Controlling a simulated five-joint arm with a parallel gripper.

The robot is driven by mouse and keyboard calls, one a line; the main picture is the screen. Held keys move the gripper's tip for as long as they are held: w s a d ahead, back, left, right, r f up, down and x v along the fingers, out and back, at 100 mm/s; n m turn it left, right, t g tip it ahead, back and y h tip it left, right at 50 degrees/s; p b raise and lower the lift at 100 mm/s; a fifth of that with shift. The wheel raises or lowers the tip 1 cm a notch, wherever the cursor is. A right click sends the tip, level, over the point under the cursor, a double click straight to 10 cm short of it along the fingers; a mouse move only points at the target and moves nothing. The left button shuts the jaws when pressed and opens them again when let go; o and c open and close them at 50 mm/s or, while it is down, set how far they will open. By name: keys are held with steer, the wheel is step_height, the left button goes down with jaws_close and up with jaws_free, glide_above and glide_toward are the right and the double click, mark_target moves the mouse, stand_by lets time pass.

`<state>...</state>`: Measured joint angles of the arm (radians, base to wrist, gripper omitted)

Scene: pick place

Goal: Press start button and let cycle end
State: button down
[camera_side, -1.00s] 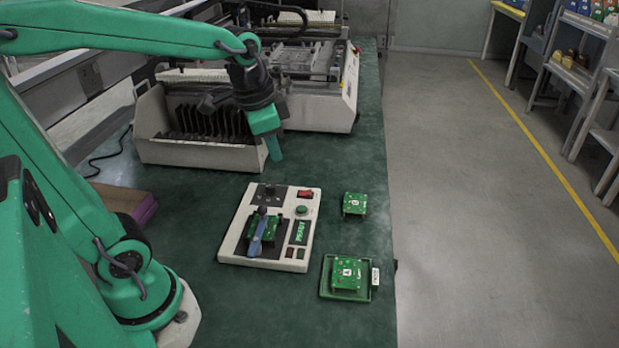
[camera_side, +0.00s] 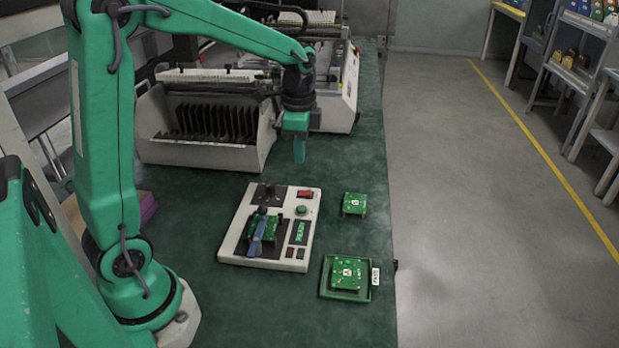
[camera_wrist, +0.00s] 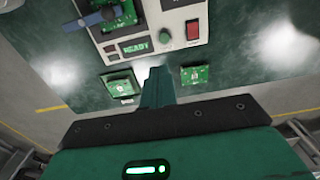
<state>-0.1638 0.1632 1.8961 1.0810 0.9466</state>
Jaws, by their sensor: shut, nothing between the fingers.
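A white test station (camera_side: 237,216) lies on the green bench, with a green board (camera_side: 257,229) in its socket and a blue clamp lever (camera_side: 259,234) across it. Its round green start button (camera_side: 302,210) is at the right side, below a red rocker switch (camera_side: 305,194). The display (camera_side: 299,231) reads READY, which is clear in the wrist view (camera_wrist: 133,48). In the wrist view the green button (camera_wrist: 163,39) is just beyond my fingertips. My gripper (camera_side: 299,160) is shut and empty, pointing down, above and behind the button, apart from it.
A loose green board (camera_side: 354,204) lies right of the station. A green tray (camera_side: 326,286) holding another board (camera_side: 347,273) stands in front of it, with a white tag (camera_side: 375,276). A white rack with black slots (camera_side: 205,152) stands behind. The bench's right edge is close to the tray.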

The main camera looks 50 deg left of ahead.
mark_target(300, 211)
steer(key=shift+f, duration=0.15)
stand_by(0.3)
step_height(300, 211, down, 14)
steer(key=shift+r, duration=0.1)
stand_by(0.7)
steer(key=shift+s+f, duration=0.1)
steer(key=shift+f, duration=0.95)
steer(key=shift+r, duration=0.15)
step_height(300, 211, up, 15)
steer(key=shift+w, duration=0.4)
stand_by(0.5)
